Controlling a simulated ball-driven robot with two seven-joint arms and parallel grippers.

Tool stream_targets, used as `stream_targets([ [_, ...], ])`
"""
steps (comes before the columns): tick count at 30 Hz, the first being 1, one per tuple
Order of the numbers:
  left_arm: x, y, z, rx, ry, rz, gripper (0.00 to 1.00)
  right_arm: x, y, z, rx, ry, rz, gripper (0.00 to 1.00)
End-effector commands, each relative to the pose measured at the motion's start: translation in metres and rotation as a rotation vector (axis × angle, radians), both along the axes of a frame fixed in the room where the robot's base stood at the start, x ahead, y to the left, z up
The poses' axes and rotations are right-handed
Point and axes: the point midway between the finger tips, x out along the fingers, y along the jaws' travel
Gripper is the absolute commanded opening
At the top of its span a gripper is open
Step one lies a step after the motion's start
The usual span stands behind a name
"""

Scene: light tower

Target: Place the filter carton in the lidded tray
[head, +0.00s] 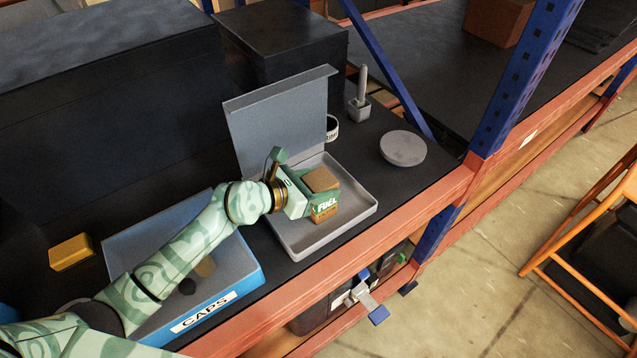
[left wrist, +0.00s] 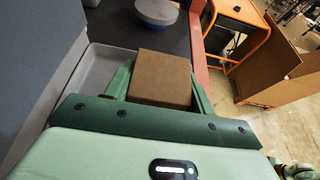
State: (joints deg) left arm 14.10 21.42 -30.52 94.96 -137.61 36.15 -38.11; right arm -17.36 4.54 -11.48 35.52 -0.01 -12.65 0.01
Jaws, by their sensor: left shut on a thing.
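The filter carton (head: 321,181) is a small brown box with a green label reading "FUEL" on its front. My left gripper (head: 309,194) is shut on it, and the carton is over or inside the lidded tray (head: 352,216). I cannot tell whether it touches the tray floor. The grey tray has low walls, and its lid (head: 277,117) stands open at the back. In the left wrist view the carton (left wrist: 160,78) sits between the green fingers, with the tray rim (left wrist: 88,75) to its left.
A blue bin labelled CAPS (head: 205,312) stands left of the tray, under my left arm. A yellow block (head: 71,252) lies farther left. A round grey disc (head: 403,148), a roll of tape (head: 332,128) and a grey holder (head: 358,105) stand behind and right. An orange beam (head: 345,262) edges the shelf.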

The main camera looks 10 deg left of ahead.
Motion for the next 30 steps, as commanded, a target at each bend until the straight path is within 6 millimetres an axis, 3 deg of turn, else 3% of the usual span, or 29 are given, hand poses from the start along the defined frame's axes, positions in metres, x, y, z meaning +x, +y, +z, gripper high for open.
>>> stream_targets([
  [2, 0.0, 0.0, -0.003, 0.0, 0.0, 0.0, 0.26, 0.001, -0.001, -0.002, -0.002, -0.002, 0.0, 0.36],
  [3, 0.0, 0.0, -0.002, 0.001, 0.001, 0.0, 0.66, 0.002, -0.002, -0.001, -0.003, -0.002, 0.001, 0.36],
  [4, 0.0, 0.0, -0.002, 0.001, 0.001, 0.0, 0.74, 0.002, -0.002, -0.001, -0.003, -0.002, 0.001, 0.36],
  [5, 0.0, 0.0, -0.002, 0.001, 0.001, 0.0, 0.76, 0.002, -0.002, -0.001, -0.002, -0.003, 0.001, 0.36],
  [16, -0.004, 0.005, 0.003, 0.002, 0.002, 0.001, 0.76, 0.003, -0.002, 0.002, -0.003, -0.004, 0.0, 0.36],
  [30, -0.069, 0.069, 0.039, 0.002, 0.002, 0.0, 0.76, 0.004, -0.001, 0.009, -0.001, -0.007, -0.001, 0.36],
])
